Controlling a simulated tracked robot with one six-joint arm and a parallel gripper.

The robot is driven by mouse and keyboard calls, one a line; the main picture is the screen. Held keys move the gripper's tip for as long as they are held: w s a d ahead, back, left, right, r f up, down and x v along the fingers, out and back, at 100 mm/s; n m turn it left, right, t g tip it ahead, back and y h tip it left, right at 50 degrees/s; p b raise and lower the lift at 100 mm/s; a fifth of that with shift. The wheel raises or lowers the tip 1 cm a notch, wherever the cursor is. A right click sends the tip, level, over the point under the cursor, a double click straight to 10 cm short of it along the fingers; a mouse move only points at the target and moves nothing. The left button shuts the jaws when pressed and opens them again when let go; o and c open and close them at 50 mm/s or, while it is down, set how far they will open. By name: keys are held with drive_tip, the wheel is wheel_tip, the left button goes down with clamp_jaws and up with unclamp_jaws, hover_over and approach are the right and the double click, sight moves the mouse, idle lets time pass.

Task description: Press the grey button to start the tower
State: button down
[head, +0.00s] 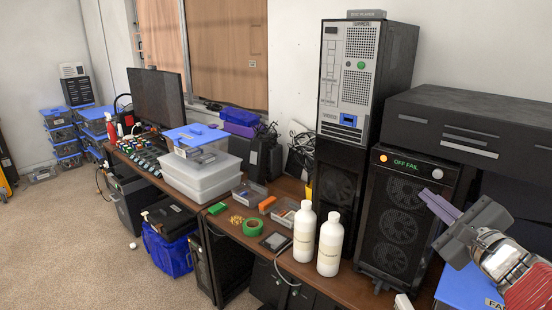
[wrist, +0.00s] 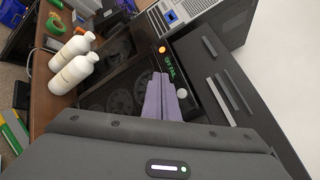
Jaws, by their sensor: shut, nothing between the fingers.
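The black tower (head: 405,215) stands on the desk with several round fans behind its front. Its display (head: 405,163) reads "OFF FAIL" in green. A round pale grey button (head: 437,173) sits right of the display, and a lit orange button (head: 383,157) sits left of it. In the wrist view the grey button (wrist: 182,93) is just right of my fingers, and the orange button (wrist: 162,49) is beyond them. My gripper (head: 426,194) is shut and empty, its purple fingers pointing at the tower front, a little below the grey button. Contact with the tower cannot be told.
Two white bottles (head: 316,236) stand left of the tower. A grey-fronted tower (head: 345,85) with a green button stands behind left. A black drawer unit (head: 475,130) is at the right, above my gripper. A blue lid (head: 468,285) lies below it.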

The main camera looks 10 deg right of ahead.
sight(438, 174)
drive_tip(key=w+d, duration=0.5)
drive_tip(key=d, duration=0.2)
drive_tip(key=shift+w, duration=0.2)
idle(0.5)
idle(1.9)
drive_tip(key=shift+w, duration=0.1)
drive_tip(key=shift+w+d, duration=0.2)
drive_tip(key=shift+d, duration=0.05)
drive_tip(key=shift+w+d, duration=0.25)
drive_tip(key=shift+d, duration=0.1)
idle(1.2)
drive_tip(key=shift+a, duration=0.1)
drive_tip(key=shift+s+a, duration=0.5)
drive_tip(key=shift+a, duration=0.05)
